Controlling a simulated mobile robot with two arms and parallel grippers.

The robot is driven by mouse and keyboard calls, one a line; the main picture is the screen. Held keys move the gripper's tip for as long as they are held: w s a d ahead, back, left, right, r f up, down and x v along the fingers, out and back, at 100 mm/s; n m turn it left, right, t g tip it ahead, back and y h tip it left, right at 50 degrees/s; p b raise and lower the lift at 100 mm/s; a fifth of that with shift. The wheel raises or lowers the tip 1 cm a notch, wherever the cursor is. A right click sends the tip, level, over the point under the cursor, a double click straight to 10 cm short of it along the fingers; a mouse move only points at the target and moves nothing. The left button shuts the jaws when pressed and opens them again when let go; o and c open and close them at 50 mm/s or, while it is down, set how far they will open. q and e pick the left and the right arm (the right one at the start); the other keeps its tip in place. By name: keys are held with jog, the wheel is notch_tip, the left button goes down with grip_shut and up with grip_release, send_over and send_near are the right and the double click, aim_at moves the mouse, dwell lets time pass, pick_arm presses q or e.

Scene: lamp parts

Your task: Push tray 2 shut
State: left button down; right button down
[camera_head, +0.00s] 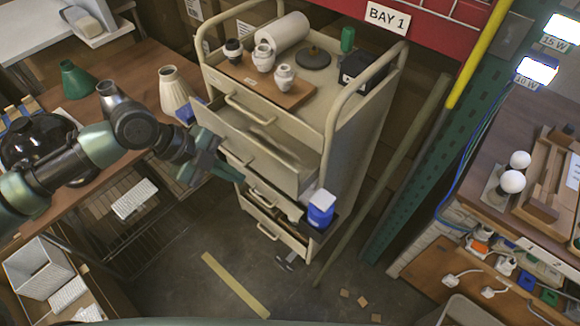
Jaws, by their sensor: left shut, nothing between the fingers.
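A beige drawer trolley (349,150) stands in the middle, with several trays stacked in it. One upper tray (262,140) is pulled out toward the left and its inside shows. No tray number is readable, so I cannot tell for certain that this is tray 2. Lower tray fronts (277,229) with handles show below it. My left gripper (228,172) is shut and empty, at the left front of the pulled-out tray. I cannot tell whether it touches the tray front, part of which it hides. My right gripper is not in view.
White jars (284,78), a paper roll (282,32) and a black box (362,68) sit on the trolley top. A blue-and-white container (320,208) is at its lower right side. A wooden bench (140,62) stands left; a slanted pole (385,180) stands right. Floor in front is mostly clear.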

pick_arm(q)
jog(key=p, duration=0.2)
send_near(286, 187)
notch_tip(286, 187, down, 4)
jog(key=s, duration=0.2)
jog(key=w+d, duration=0.1)
jog(key=w+d+p, duration=0.1)
jog(key=shift+w+d+r, duration=0.1)
jog(key=shift+w+d, duration=0.15)
jog(key=shift+w, duration=0.1)
